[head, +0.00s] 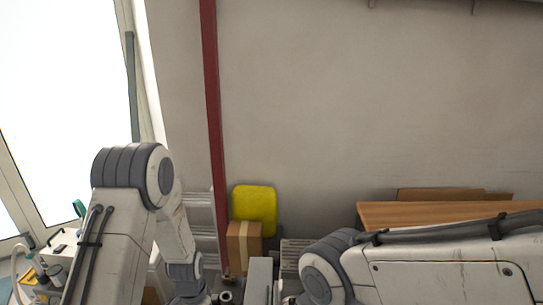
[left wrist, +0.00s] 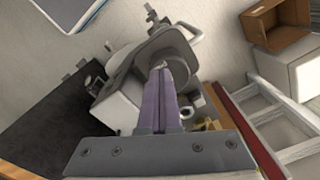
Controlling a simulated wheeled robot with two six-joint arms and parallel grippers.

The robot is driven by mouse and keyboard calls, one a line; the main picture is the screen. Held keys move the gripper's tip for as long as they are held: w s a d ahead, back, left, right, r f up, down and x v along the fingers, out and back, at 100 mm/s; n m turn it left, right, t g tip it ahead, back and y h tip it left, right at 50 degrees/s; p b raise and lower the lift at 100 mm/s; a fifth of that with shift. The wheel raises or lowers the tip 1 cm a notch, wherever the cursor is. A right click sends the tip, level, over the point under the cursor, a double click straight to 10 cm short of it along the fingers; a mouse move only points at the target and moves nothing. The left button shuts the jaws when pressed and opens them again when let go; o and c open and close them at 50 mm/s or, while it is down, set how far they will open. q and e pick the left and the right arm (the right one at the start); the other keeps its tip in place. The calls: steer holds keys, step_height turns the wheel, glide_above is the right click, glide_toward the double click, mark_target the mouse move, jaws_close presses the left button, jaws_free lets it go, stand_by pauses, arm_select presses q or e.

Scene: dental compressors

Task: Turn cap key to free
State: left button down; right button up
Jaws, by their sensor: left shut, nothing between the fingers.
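In the left wrist view my left gripper (left wrist: 161,70) has its two purple fingers together, with nothing between them. The fingertips overlap a grey rounded part of a white and grey machine (left wrist: 118,106); I cannot tell whether they touch it. A small white ring-shaped part (left wrist: 187,112) and a brass-coloured part (left wrist: 208,124) show just right of the fingers. I cannot make out the cap key for certain; the fingers may hide it. In the head view both my arms reach down, and neither gripper's fingertips can be made out.
A red post (head: 213,120) stands near my left arm, with a yellow panel (head: 255,208) and a cardboard box (head: 244,243) beside it. A wooden board (head: 430,213) is at the right by the wall. An open brown box (left wrist: 275,25) and pale rails (left wrist: 275,105) show in the wrist view.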

arm_select(q)
step_height(320, 180, up, 4)
steer(key=p, duration=0.2)
steer(key=shift+r+p, duration=0.15)
steer(key=shift+p, duration=0.25)
arm_select(e)
step_height(320, 180, up, 4)
steer(key=shift+f, duration=0.15)
arm_select(q)
steer(key=a+f+m+b, duration=0.1)
steer(key=f+m, duration=0.1)
steer(key=w+a+f+m+b, duration=0.1)
steer(key=f+m+b, duration=0.1)
steer(key=w+f+m+b, duration=0.1)
steer(key=f+m, duration=0.1)
steer(key=shift+a, duration=0.4)
arm_select(e)
step_height(320, 180, down, 4)
steer(key=shift+f, duration=0.15)
